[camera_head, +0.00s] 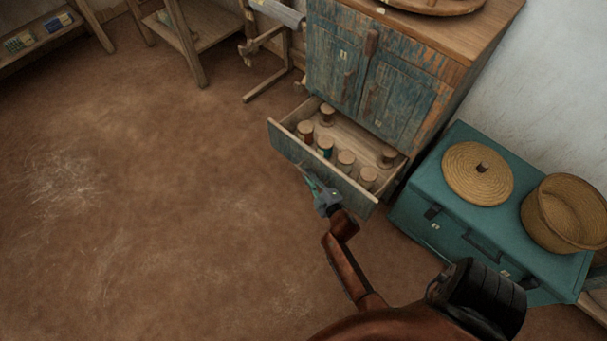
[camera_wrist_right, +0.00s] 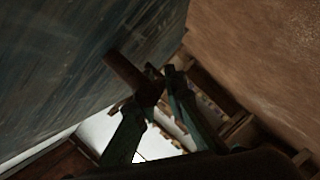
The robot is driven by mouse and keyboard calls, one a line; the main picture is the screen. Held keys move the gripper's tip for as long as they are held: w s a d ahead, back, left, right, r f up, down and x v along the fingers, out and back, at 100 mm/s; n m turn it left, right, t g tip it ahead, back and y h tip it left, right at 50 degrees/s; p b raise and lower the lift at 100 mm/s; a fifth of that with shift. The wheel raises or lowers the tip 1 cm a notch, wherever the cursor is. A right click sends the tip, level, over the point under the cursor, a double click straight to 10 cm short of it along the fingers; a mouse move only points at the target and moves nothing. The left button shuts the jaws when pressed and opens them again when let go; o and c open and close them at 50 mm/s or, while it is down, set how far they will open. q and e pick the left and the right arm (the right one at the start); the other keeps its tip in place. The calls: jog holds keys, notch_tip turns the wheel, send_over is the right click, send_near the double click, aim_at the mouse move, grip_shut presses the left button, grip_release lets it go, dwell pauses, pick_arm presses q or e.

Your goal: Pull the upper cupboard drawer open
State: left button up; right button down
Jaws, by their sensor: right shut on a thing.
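The weathered blue cupboard (camera_head: 410,95) stands at the top of the head view. A drawer (camera_head: 340,175) below its doors is pulled well out, with several thread spools (camera_head: 346,158) standing inside. My right gripper (camera_head: 318,190) is at the outer face of this drawer's front. In the right wrist view, my right gripper (camera_wrist_right: 158,82) is shut on a dark brown bar handle (camera_wrist_right: 126,72) beside the blue-grey drawer front (camera_wrist_right: 70,60). The gripper hides part of the handle. My left gripper is not in view.
A teal chest (camera_head: 425,205) stands close to the drawer's right, bearing a woven lid (camera_head: 478,172) and a basket (camera_head: 565,212). A wooden stand (camera_head: 265,60) is left of the cupboard. The brown floor (camera_head: 160,220) in front and to the left is clear.

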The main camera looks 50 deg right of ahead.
jog(key=shift+s+a+f, duration=0.1)
jog(key=shift+s+a, duration=0.05)
jog(key=shift+a, duration=0.1)
jog(key=shift+d, duration=0.1)
jog(key=c, duration=2.3)
grip_release()
jog(key=o, duration=0.3)
notch_tip(320, 180, up, 10)
jog(key=shift+r, duration=0.1)
